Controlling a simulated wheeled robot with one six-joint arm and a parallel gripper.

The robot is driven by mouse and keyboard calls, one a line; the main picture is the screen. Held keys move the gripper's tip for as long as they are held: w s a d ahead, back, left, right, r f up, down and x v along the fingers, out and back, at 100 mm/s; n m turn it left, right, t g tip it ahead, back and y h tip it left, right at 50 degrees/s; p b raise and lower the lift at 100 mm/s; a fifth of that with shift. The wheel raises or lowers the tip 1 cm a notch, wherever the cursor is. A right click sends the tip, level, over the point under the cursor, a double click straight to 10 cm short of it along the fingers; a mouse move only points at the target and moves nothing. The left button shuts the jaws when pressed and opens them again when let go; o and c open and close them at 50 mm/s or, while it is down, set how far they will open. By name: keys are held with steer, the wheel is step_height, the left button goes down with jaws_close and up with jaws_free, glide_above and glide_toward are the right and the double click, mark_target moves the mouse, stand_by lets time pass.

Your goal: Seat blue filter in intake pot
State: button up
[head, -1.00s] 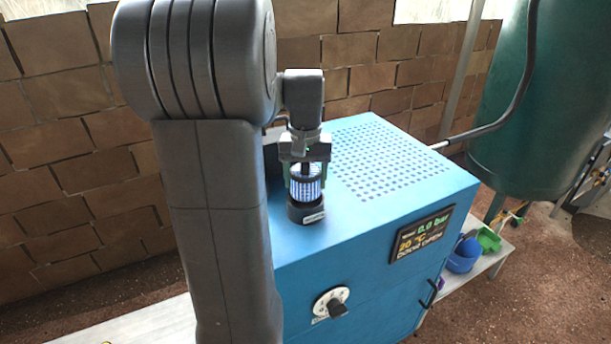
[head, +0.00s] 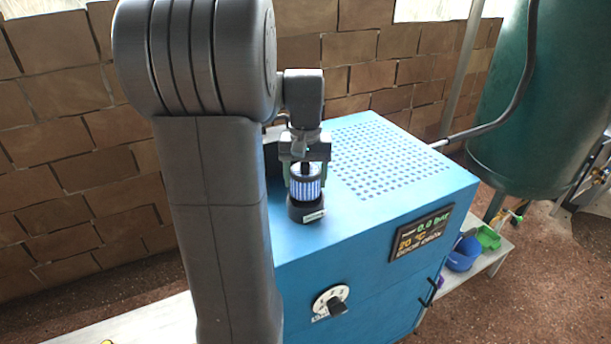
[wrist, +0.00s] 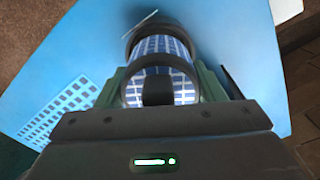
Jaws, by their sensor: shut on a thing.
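The blue filter (head: 305,188) is a small ribbed cylinder with blue and white stripes and dark end caps. My gripper (head: 305,172) points down and is shut on its top. The intake pot (head: 306,211) is a short black cup with a pale label on the front left part of the blue machine's top. The filter is upright, right above the pot, its lower end at or just over the rim; I cannot tell whether it has entered. In the wrist view the filter (wrist: 160,88) is between the green fingers, with the pot's dark rim (wrist: 152,22) beyond it.
The blue machine (head: 350,262) has a perforated top, a dial (head: 331,301) and a display reading 0.0 bar and 20 °C. A green tank (head: 530,110) with a black hose stands at the right. Blue and green containers (head: 466,252) sit on a low shelf. A brick wall is behind.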

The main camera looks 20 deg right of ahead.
mark_target(305, 187)
steer(key=shift+f+b, duration=1)
steer(key=shift+f, duration=0.65)
steer(key=shift+r+p, duration=0.3)
steer(key=shift+p, duration=0.2)
stand_by(0.4)
steer(key=shift+f, duration=0.35)
stand_by(1.1)
steer(key=shift+r+p, duration=0.2)
steer(key=shift+p, duration=0.3)
stand_by(0.5)
steer(key=shift+f, duration=0.25)
stand_by(0.9)
steer(key=shift+r+p, duration=0.2)
steer(key=shift+p, duration=0.25)
stand_by(1.4)
